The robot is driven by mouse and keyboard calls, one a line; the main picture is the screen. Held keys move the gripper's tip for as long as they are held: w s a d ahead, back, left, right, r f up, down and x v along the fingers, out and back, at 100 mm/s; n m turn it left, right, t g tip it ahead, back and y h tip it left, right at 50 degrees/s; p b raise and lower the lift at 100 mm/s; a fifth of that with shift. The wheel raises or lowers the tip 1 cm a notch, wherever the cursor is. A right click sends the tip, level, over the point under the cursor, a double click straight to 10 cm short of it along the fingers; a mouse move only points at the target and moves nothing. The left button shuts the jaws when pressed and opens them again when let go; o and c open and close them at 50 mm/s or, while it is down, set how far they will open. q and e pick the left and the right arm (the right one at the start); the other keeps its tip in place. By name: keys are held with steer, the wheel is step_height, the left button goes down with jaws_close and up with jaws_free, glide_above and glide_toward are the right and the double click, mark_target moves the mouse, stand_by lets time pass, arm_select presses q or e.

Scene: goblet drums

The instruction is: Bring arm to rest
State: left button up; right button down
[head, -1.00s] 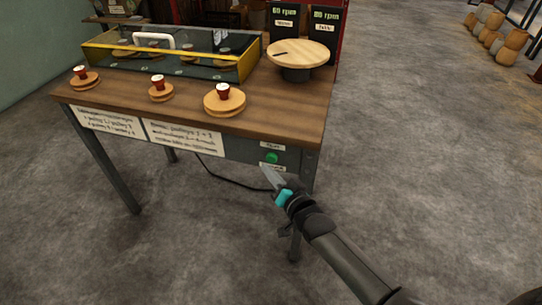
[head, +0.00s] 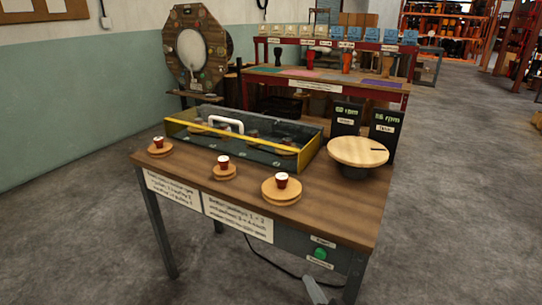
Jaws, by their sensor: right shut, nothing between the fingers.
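Only the grey fingertip of my right gripper (head: 314,289) shows, at the bottom edge of the head view. It is shut and empty, in front of the wooden table (head: 225,195) and below the green button (head: 320,253) on its front panel. It appears apart from the button. The rest of my right arm is cut off by the lower edge. My left gripper is not in view.
The table carries small round wooden discs with red cups (head: 281,181), a glass-sided case (head: 245,137) and a larger wooden turntable (head: 357,151). A red bench (head: 335,85) stands behind. Open grey floor (head: 470,200) lies to the right.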

steer(key=s+f+n+g+h, duration=0.1)
steer(key=s+f+n+g, duration=0.45)
steer(key=s+f, duration=0.9)
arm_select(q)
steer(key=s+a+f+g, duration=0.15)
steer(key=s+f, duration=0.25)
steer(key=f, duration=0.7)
arm_select(e)
steer(key=s+d+f+n+g+h, duration=0.1)
steer(key=s+d+f+g, duration=0.2)
steer(key=s, duration=0.4)
steer(key=s+f+n+g+h, duration=0.1)
steer(key=s+f+g, duration=0.35)
steer(key=s, duration=0.35)
arm_select(q)
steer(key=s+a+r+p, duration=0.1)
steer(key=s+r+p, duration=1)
steer(key=p, duration=1.2)
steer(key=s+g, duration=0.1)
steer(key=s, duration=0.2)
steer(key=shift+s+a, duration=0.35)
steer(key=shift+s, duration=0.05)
arm_select(e)
steer(key=s+d+r+g, duration=0.1)
steer(key=s+d+r, duration=0.1)
steer(key=s+r, duration=1)
steer(key=shift+s+g, duration=0.3)
steer(key=shift+s, duration=0.5)
steer(key=shift+r, duration=0.1)
